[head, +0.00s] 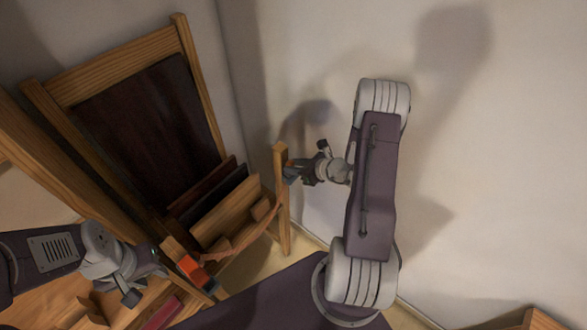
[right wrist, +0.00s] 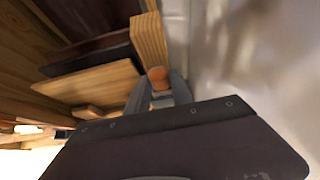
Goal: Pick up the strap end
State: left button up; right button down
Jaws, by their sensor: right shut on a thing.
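A brown-orange strap (head: 238,240) runs slantwise in the head view, from near the wooden post (head: 281,190) down left toward an orange-red block (head: 191,268). My right gripper (head: 290,170) is at the top of the post. In the right wrist view, its fingers (right wrist: 157,90) are shut on a rounded orange-brown piece (right wrist: 157,74), beside the post. The piece resembles the strap in colour, but its link to the strap is hidden. My left gripper (head: 158,270) is at lower left, close to the orange-red block; its finger opening is not clear.
A wooden frame with a dark panel (head: 145,130) leans at the left. Dark boards and a wooden board (head: 222,213) stand below it. A pale wall (head: 500,150) is close behind my right arm. A wooden piece (head: 540,320) shows at the bottom right.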

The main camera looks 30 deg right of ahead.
jog(key=a+r+v, duration=0.1)
jog(key=a+v, duration=0.1)
jog(key=v, duration=1.3)
jog(key=shift+r, duration=0.5)
